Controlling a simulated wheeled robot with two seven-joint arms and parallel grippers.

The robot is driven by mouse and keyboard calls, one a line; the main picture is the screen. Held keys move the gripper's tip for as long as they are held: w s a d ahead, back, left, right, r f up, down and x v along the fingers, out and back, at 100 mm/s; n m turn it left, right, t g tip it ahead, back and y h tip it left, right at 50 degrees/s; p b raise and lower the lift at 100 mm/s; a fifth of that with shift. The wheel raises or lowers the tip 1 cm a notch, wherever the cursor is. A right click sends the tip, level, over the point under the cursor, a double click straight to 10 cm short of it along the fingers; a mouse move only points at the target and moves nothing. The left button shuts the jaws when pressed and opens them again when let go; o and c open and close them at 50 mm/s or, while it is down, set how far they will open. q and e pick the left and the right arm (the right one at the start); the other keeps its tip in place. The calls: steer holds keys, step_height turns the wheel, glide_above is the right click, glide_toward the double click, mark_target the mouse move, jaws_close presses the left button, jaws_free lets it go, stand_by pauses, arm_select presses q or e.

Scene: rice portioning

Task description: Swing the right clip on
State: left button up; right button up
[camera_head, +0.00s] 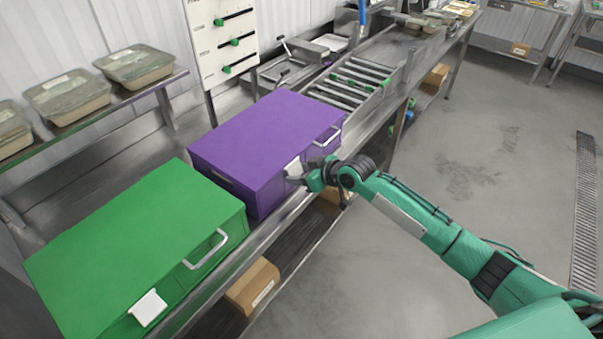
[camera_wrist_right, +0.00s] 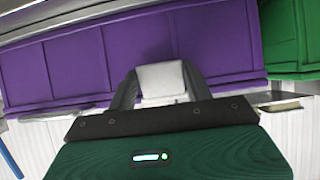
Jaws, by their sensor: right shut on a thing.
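A purple box (camera_head: 262,140) with a flat lid stands on the steel bench, and its side fills the upper part of the right wrist view (camera_wrist_right: 75,60). A white clip (camera_head: 293,167) is on its front side, and it also shows in the right wrist view (camera_wrist_right: 162,78). My right gripper (camera_head: 296,177) is at this clip, with one finger on each side, shut on it. The clip's lower part is hidden by the gripper. A green box (camera_head: 140,240) stands beside the purple one, with a white clip (camera_head: 148,307) on its front. My left gripper is not in view.
The steel bench (camera_head: 225,278) runs along the boxes, with a roller section (camera_head: 350,85) at the far end. Handles (camera_head: 207,250) stick out from the box fronts. Lidded trays (camera_head: 135,65) stand on a back shelf. Cartons (camera_head: 252,285) lie below. The floor at right is free.

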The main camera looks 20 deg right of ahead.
steer(key=shift+o, duration=0.2)
steer(key=shift+w+a, duration=0.15)
steer(key=shift+w, duration=0.05)
steer(key=shift+w+a+f, duration=0.1)
steer(key=shift+w+a, duration=0.15)
steer(key=shift+w, duration=0.05)
steer(key=shift+w+a+r, duration=0.2)
steer(key=shift+a+r, duration=0.1)
steer(key=shift+r, duration=0.2)
stand_by(0.5)
